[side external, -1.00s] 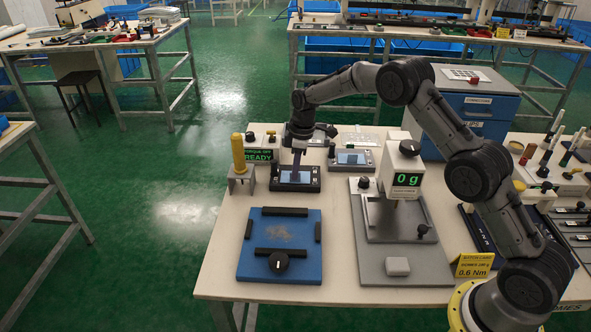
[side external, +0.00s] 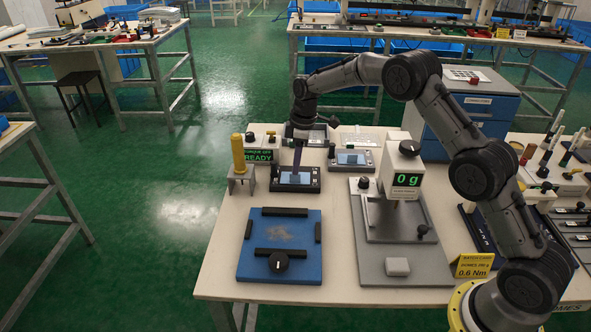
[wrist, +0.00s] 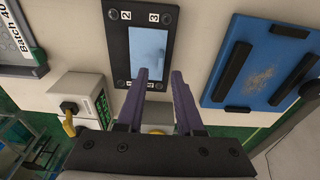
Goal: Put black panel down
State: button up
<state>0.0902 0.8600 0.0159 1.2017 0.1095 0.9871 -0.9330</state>
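A black panel (side external: 310,187) with a pale blue screen lies flat on the table at the back left, behind the blue board. In the wrist view the black panel (wrist: 119,72) shows numbers and screws at its corners. My gripper (side external: 297,170) is just above it, pointing down. In the wrist view my gripper (wrist: 160,72) has its two purple-grey fingers apart, with nothing held between them. The fingers overlap the panel's near edge in that view. Whether the fingertips touch it I cannot tell.
A blue board (side external: 248,262) with black bars and a knob lies in front. A yellow-handled tool (side external: 238,153) stands to the left, near a READY display (side external: 258,155). A second dark panel (side external: 351,168) lies behind right.

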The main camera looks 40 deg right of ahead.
notch_tip(320, 180, up, 9)
jog(key=shift+s+d, duration=0.35)
jog(key=shift+s, duration=0.1)
jog(key=s+a+r+m+t, duration=0.1)
jog(key=s+a+r+m, duration=0.1)
jog(key=s+r, duration=0.65)
jog(key=s+a+r+m+t, duration=0.1)
jog(key=s+r+m, duration=0.35)
jog(key=s, duration=0.75)
jog(key=s+a+f+m+t+h, duration=0.1)
jog(key=s+f+m+t, duration=0.1)
jog(key=s, duration=1.8)
jog(key=shift+s+f+t, duration=0.3)
jog(key=shift+s+f, duration=0.05)
jog(key=shift+f, duration=0.2)
